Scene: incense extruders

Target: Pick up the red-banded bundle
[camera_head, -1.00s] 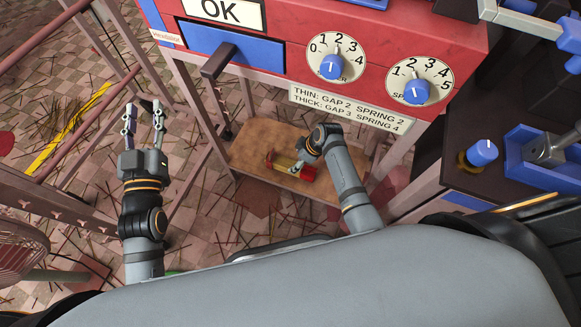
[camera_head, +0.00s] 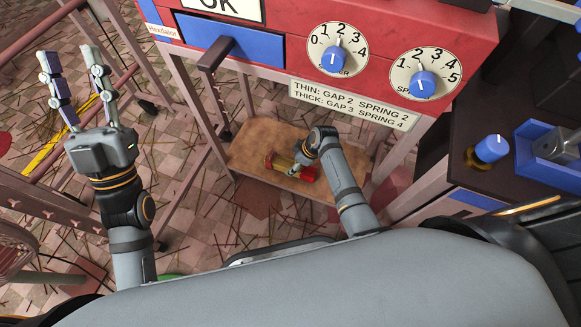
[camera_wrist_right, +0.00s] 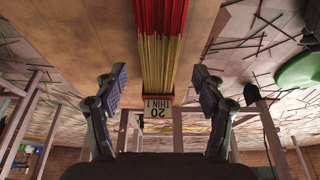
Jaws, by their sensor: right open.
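The red-banded bundle (camera_head: 277,162) of thin yellow sticks lies on a wooden shelf (camera_head: 250,140) under the red machine. In the right wrist view, the bundle (camera_wrist_right: 161,45) shows red bands and a tag (camera_wrist_right: 158,107) that reads upside down "THIN 1" and "20". My right gripper (camera_head: 293,171) is at the bundle in the head view and hides part of it. In the right wrist view its fingers (camera_wrist_right: 161,86) are spread wide, one to each side of the bundle, with gaps on both sides. My left gripper (camera_head: 68,53) is open and empty at the far left, away from the bundle.
The red machine (camera_head: 440,125) with dials and a blue drawer front (camera_head: 235,42) stands above the shelf. Its black handle (camera_head: 213,55) juts out. Metal legs (camera_head: 200,110) flank the shelf. A dark table (camera_head: 470,185) with a blue knob stands at right. Sticks litter the floor.

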